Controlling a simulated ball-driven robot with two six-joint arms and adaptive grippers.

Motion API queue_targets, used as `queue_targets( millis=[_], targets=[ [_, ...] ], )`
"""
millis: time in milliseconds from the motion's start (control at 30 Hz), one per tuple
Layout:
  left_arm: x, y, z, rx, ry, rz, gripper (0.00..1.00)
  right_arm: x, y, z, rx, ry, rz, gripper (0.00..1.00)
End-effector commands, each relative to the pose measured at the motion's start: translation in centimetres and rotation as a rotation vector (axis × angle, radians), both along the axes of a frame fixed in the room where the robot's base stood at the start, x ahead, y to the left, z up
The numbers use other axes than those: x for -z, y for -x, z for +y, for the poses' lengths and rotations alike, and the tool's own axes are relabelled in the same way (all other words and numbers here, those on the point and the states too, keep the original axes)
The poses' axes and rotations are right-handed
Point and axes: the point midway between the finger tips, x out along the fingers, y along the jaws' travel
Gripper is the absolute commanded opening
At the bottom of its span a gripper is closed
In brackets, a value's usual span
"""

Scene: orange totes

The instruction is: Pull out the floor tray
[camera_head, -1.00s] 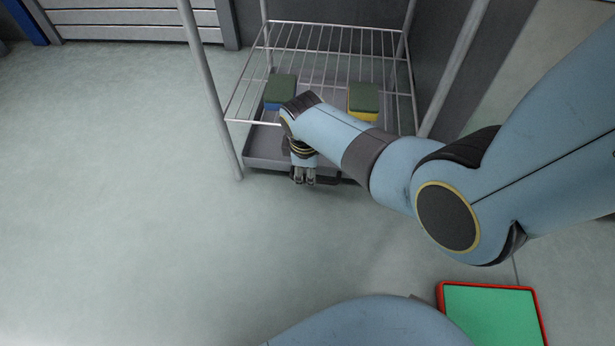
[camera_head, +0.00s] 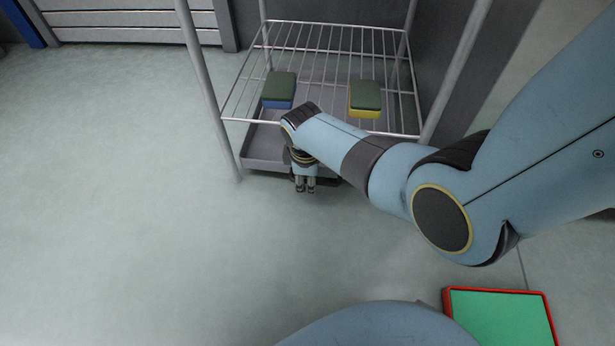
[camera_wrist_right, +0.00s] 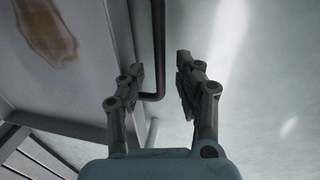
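The grey floor tray (camera_head: 262,147) sits on the floor under a wire rack. Its dark handle bar (camera_head: 328,182) sticks out at the front, partly hidden by my right gripper (camera_head: 305,188). In the right wrist view, the handle (camera_wrist_right: 158,50) runs between the two separated fingers of my right gripper (camera_wrist_right: 160,72), with visible gaps, so it is not clamped. The tray (camera_wrist_right: 85,85) shows on the left there, with a brown stain inside. My left gripper is not in view.
The wire shelf (camera_head: 318,65) above the tray carries a blue-and-green sponge (camera_head: 279,90) and a yellow-and-green one (camera_head: 365,98). Rack posts (camera_head: 208,90) flank the tray. A red-rimmed green panel (camera_head: 500,318) lies at the lower right. The floor in front and left is clear.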

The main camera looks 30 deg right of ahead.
Motion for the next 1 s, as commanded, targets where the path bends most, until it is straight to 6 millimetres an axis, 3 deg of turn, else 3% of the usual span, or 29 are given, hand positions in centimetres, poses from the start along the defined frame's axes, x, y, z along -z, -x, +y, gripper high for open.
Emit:
queue_targets(
  millis=[200, 467, 1000],
  targets=[
    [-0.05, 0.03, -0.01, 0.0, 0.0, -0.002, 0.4, -0.04, -0.03, -0.01, 0.0, 0.001, -0.001, 0.34],
    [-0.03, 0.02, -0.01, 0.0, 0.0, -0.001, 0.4, -0.03, -0.04, -0.01, 0.0, 0.001, -0.001, 0.0],
    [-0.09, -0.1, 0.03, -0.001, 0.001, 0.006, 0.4, -0.08, 0.15, 0.03, 0.0, 0.001, -0.001, 0.0]
  ],
)
